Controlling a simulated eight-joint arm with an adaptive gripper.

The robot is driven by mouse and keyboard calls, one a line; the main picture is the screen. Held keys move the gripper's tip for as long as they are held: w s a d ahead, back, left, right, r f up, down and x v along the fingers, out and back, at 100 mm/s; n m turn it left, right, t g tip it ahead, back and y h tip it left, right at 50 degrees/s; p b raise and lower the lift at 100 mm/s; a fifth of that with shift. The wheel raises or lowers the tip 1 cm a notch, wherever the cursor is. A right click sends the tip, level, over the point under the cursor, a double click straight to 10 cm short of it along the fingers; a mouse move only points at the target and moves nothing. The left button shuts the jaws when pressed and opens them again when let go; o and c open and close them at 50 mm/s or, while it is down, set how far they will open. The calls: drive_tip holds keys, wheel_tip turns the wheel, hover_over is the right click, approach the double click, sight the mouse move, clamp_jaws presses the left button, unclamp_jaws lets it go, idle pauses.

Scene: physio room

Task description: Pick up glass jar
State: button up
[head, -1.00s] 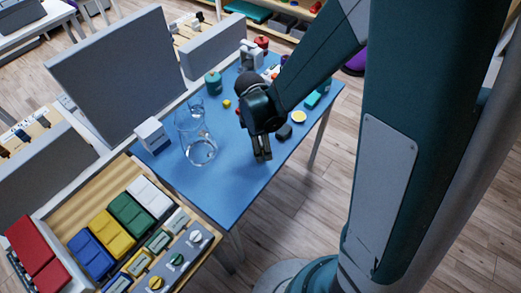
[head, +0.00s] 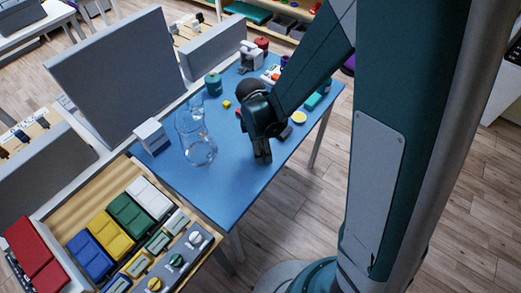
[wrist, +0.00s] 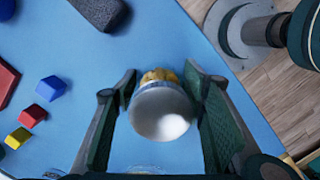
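The glass jar (wrist: 160,112) shows in the wrist view with a pale round lid and something yellow at its far side. It stands between the two fingers of my gripper (wrist: 160,85), with a small gap visible on each side. My gripper is open around it. In the head view my gripper (head: 262,158) points down over the blue table (head: 235,190). The jar cannot be made out there and seems hidden by my gripper.
A tall clear glass pitcher (head: 198,145) stands left of my gripper. A dark grey block (wrist: 100,10) and small blue (wrist: 51,88), red (wrist: 32,116) and yellow (wrist: 18,138) blocks lie nearby. A white box (head: 151,136) is at the table's left. The front of the table is clear.

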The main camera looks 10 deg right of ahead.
drive_tip(key=c, duration=0.5)
drive_tip(key=shift+r, duration=0.1)
drive_tip(key=shift+r+p, duration=1)
drive_tip(key=shift+r, duration=3.9)
